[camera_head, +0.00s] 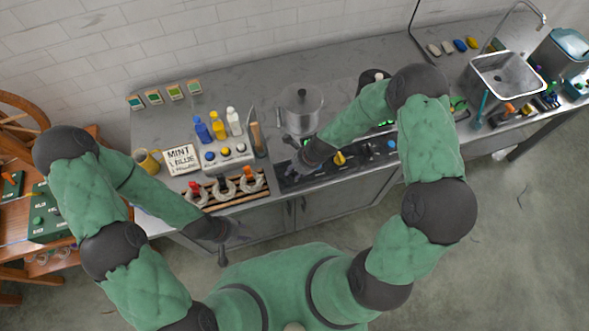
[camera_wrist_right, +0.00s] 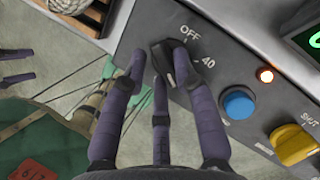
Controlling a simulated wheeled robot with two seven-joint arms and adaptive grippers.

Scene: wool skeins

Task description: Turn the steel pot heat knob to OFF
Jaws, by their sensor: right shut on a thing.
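The steel pot (camera_head: 300,108) stands at the back of the counter, behind the dark control panel (camera_head: 345,162). The black heat knob (camera_wrist_right: 166,62) is on this panel in the right wrist view, beside the printed OFF and 40 labels. My right gripper (camera_wrist_right: 158,62) is shut on the knob, its purple fingers around it. In the head view my right gripper (camera_head: 290,147) is at the panel's left end, and the knob is hidden there. Which label the knob points at is not clear. My left gripper (camera_head: 232,242) hangs empty in front of the counter, fingers spread.
A sink (camera_head: 505,82) is at the right.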

